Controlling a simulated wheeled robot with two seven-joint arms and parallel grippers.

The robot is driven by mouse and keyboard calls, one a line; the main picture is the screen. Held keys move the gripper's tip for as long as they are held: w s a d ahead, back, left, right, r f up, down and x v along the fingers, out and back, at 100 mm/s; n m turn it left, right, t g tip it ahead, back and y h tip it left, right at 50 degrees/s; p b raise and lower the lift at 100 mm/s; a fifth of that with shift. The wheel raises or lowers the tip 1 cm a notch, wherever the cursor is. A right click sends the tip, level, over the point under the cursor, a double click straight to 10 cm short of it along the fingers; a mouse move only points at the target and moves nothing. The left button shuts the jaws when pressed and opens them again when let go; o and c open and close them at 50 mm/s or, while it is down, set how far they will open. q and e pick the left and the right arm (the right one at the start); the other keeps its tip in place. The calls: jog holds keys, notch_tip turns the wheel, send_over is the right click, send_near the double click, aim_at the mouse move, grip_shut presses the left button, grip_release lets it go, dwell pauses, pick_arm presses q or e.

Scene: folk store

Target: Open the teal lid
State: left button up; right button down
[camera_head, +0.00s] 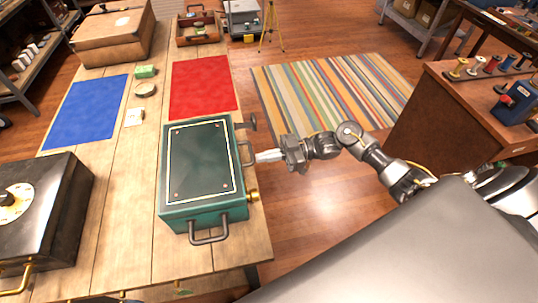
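The teal box stands on the wooden table, and its teal lid (202,160) lies flat and closed on top, with a thin pale border line. A grey handle (209,235) is on the box's near side, another handle (248,152) is on its right side, and a brass knob (252,196) sticks out at the right. My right gripper (262,156) is just right of the box, its pale fingers pointing left at the right-side handle. At this size I cannot tell whether the fingers touch the handle or how far apart they are. My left gripper is not in view.
A dark box with a dial (38,215) stands at the left. A blue mat (86,112) and a red mat (203,88) lie farther back, with small items between them. A brown case (113,35) is at the back left. A wooden counter (450,110) stands at the right.

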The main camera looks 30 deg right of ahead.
aim_at(250, 151)
jog(key=shift+x, duration=2.5)
jog(key=shift+s+d, duration=0.1)
jog(key=shift+d, duration=0.25)
jog(key=shift+p, duration=0.3)
jog(key=shift+r+p, duration=1.15)
jog(key=shift+r, duration=0.15)
jog(key=shift+r+p, duration=1.1)
jog(key=shift+r, duration=0.35)
